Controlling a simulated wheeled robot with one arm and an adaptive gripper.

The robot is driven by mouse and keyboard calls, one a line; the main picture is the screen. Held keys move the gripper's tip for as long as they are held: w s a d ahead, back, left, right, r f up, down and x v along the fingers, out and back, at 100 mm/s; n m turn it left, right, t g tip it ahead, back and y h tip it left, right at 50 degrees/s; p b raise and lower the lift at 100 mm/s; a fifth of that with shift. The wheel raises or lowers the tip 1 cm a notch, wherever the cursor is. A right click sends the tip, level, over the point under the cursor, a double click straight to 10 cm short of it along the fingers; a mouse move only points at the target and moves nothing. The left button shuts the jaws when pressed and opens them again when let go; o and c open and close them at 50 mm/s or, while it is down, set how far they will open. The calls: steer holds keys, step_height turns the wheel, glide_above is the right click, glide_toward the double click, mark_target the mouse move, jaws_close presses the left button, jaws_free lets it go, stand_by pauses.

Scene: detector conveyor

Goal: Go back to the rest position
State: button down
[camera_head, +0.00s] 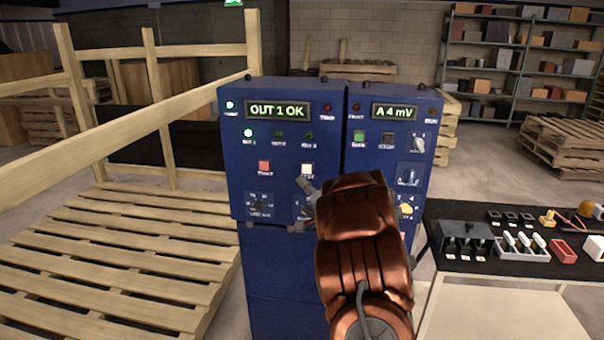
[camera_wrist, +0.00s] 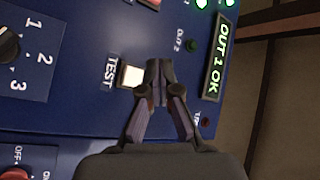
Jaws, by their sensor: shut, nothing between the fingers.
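My gripper (camera_wrist: 159,88) is shut and empty in the wrist view, its fingertips together beside the white TEST button (camera_wrist: 131,76). I cannot tell whether it touches the panel. In the head view the gripper (camera_head: 306,186) is small and partly behind my copper-coloured arm, just below the white button (camera_head: 307,169). The blue left cabinet (camera_head: 283,132) shows "OUT 1 OK" on its display (camera_head: 277,110), which also shows in the wrist view (camera_wrist: 217,58). A green lamp (camera_head: 248,133) is lit on it. My arm hides part of the lower cabinet fronts.
The right blue cabinet (camera_head: 391,136) reads "A 4 mV". A black-topped table (camera_head: 470,266) at the right holds a tray (camera_head: 523,255), a red bin (camera_head: 564,251) and small parts. A wooden pallet (camera_head: 110,262) with rails lies at the left. Shelves (camera_head: 520,55) stand far behind.

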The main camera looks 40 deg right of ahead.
stand_by(0.3)
steer(key=s+a+f+n+g, duration=0.2)
steer(key=s+a+g, duration=0.15)
steer(key=a, duration=0.35)
steer(key=s+a+f+n+g+h, duration=0.1)
steer(key=s+a+g, duration=0.1)
steer(key=a+g, duration=0.4)
steer(key=s+a+f+n+g, duration=0.2)
steer(key=s+a+g, duration=0.15)
steer(key=a, duration=0.45)
steer(key=s+a+f+n+g+y, duration=0.1)
steer(key=s+a+n+g, duration=0.3)
steer(key=s+a, duration=0.8)
steer(key=s+a+f+n+g+y, duration=0.1)
steer(key=s+a+n+g+y, duration=0.3)
steer(key=s+a, duration=0.7)
steer(key=s+g, duration=0.1)
steer(key=s, duration=0.4)
steer(key=shift+a+f+n, duration=0.2)
steer(key=shift+a+n, duration=0.2)
